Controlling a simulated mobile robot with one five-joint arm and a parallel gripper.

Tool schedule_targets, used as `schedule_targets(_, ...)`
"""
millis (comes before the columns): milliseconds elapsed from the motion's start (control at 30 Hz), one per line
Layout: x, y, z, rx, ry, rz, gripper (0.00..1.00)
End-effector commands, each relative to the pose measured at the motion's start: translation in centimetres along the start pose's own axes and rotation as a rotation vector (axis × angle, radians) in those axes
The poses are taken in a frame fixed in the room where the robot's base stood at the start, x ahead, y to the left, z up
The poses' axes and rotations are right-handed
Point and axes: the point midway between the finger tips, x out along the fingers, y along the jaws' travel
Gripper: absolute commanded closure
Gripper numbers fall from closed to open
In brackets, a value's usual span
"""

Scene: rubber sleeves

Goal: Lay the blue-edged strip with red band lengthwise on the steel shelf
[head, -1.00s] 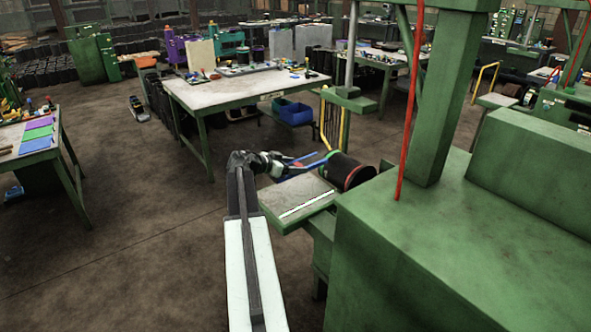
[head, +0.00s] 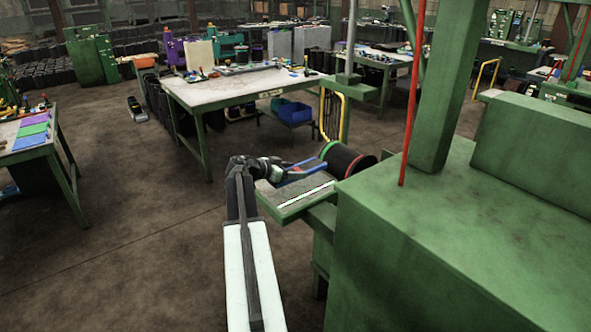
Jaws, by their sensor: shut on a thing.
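The blue-edged strip (head: 315,169) is in my gripper (head: 289,171), over the far part of the steel shelf (head: 275,196). Its blue edge slants up to the right, and a little red shows near my jaws. My gripper is shut on it, and the arm hides part of it. I cannot tell whether the strip touches the shelf. The shelf is a small grey plate with a green rim, joined to the green machine. A thin white strip (head: 306,194) lies along its near side.
A black roller (head: 346,161) with green and red rings stands at the shelf's far right end. The large green machine (head: 440,230) with a red cable (head: 412,120) fills the right. A worktable (head: 235,92) stands behind. The floor at left is open.

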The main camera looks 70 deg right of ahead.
Motion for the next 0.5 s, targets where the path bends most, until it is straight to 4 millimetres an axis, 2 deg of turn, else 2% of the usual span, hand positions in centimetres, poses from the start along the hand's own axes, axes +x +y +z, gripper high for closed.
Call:
schedule_targets(267, 0.0, 0.0, 0.1, 0.0, 0.0, 0.0, 0.78)
schedule_targets(500, 0.3, 0.0, 1.0, 0.0, 0.0, 0.0, 0.78)
